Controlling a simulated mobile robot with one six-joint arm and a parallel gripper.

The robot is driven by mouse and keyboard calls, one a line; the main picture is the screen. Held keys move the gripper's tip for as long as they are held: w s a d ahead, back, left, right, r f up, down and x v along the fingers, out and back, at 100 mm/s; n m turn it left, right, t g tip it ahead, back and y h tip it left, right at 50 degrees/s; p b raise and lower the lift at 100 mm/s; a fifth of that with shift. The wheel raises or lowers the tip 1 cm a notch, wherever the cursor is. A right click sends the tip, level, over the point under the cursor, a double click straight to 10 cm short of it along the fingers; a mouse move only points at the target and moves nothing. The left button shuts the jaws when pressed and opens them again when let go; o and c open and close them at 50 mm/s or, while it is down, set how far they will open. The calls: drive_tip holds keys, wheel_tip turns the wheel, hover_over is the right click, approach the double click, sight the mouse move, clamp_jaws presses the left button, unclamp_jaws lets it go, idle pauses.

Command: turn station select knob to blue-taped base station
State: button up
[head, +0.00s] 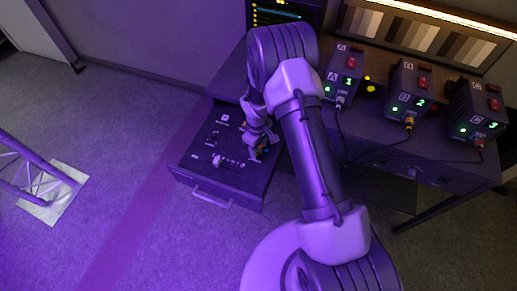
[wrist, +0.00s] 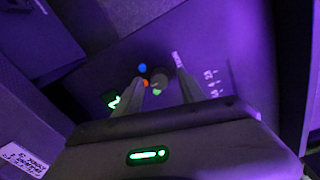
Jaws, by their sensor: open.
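The station select knob (wrist: 159,77) appears as a small dark round shape in the wrist view. A blue dot (wrist: 142,68), an orange dot (wrist: 145,83) and a green dot (wrist: 157,91) lie around its left and lower sides. My gripper (wrist: 163,84) is open, with its fingers on either side of the knob; I cannot tell whether they touch it. In the head view my gripper (head: 260,146) is over the right part of the open drawer panel (head: 207,172) and hides the knob. The knob's pointer direction cannot be made out.
Three dark base stations, marked 1 (head: 343,72), 2 (head: 408,88) and 3 (head: 476,108), stand on the desk with cables; I see no clear blue tape. The drawer handle (head: 212,197) sticks out in front. A truss (head: 35,178) stands at left. The floor between is clear.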

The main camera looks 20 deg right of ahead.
drive_tip(key=shift+f, duration=0.15)
clamp_jaws()
drive_tip(key=shift+m, duration=0.3)
drive_tip(key=m+b, duration=0.2)
drive_tip(key=m, duration=0.2)
drive_tip(key=shift+f+m+b, duration=0.1)
drive_tip(key=shift+m+b, duration=0.2)
drive_tip(key=shift+b, duration=0.1)
drive_tip(key=m+b, duration=0.2)
drive_tip(key=m, duration=0.2)
drive_tip(key=shift+m, duration=0.3)
idle(0.3)
unclamp_jaws()
drive_tip(key=shift+g, duration=0.3)
